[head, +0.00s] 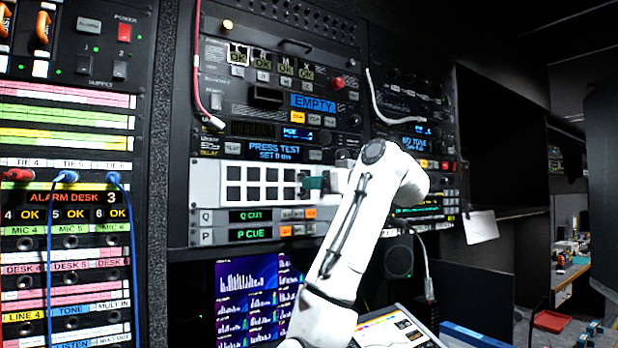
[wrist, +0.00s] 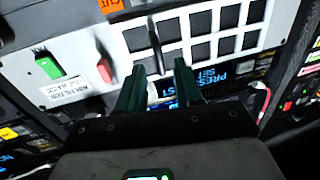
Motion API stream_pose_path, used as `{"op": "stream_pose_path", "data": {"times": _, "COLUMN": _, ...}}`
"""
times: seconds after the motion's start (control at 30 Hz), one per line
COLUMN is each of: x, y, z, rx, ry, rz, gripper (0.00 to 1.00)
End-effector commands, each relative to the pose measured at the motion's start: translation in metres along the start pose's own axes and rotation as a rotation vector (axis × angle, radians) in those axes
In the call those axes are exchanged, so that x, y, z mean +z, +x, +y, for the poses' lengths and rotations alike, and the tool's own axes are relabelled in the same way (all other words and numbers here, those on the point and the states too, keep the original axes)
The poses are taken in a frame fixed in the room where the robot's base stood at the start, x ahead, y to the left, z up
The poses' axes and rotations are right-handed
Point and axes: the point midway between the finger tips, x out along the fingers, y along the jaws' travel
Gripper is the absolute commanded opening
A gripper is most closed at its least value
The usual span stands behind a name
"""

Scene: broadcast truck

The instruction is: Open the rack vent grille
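The vent grille (head: 207,182) is a pale panel in the middle rack with two rows of dark square slots. In the wrist view the grille (wrist: 252,42) is upside down, its slots dark. A narrow dark upright tab (wrist: 156,45) stands among the slots, in line with the gap between my fingers. Contact with the tab is unclear.
Rack units with lit displays surround the grille. A red cable (head: 196,80) hangs at its upper left, and a white cable (head: 374,95) at its upper right. A monitor (head: 246,300) and a tilted console screen (head: 395,330) lie below. A desk (head: 572,270) is far right.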

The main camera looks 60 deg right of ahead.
Motion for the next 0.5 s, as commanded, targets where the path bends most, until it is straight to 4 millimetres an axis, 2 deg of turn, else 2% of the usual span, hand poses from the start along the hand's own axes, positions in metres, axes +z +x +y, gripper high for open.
{"op": "stream_pose_path", "data": {"times": 0.1, "x": -0.002, "y": 0.018, "z": -0.001, "rx": -0.002, "ry": 0.002, "rz": -0.002, "gripper": 0.35}}
{"op": "stream_pose_path", "data": {"times": 0.2, "x": -0.001, "y": 0.026, "z": 0.000, "rx": -0.001, "ry": 0.000, "rz": -0.001, "gripper": 0.35}}
{"op": "stream_pose_path", "data": {"times": 0.5, "x": 0.000, "y": 0.033, "z": 0.000, "rx": 0.000, "ry": 0.000, "rz": 0.001, "gripper": 0.35}}
